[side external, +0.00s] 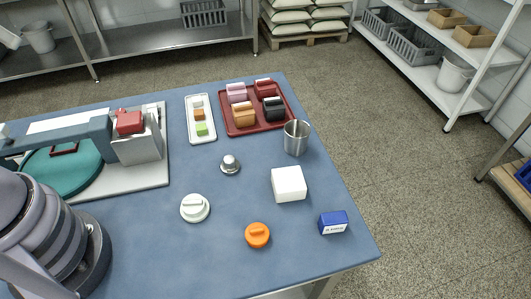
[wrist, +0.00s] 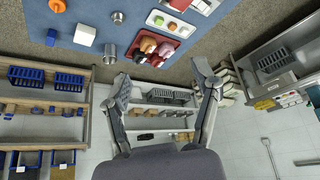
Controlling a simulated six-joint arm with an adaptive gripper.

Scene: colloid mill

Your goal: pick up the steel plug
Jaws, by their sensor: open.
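The steel plug (side external: 230,164) is a small shiny metal piece with a round top on a wider flange. It stands on the blue table, near its middle, in the side view. It also shows near the top edge of the wrist view (wrist: 117,17). My gripper (wrist: 165,88) is open in the wrist view, with its two fingers wide apart and nothing between them. It is well apart from the plug. In the side view the gripper is out of frame; only my lower arm shows at bottom left.
Around the plug stand a steel cup (side external: 296,138), a white block (side external: 289,184), a pale green-white knobbed lid (side external: 195,208) and an orange one (side external: 257,235). A blue box (side external: 333,222) is near the table corner. A red tray (side external: 284,121) and white tray (side external: 201,103) lie behind.

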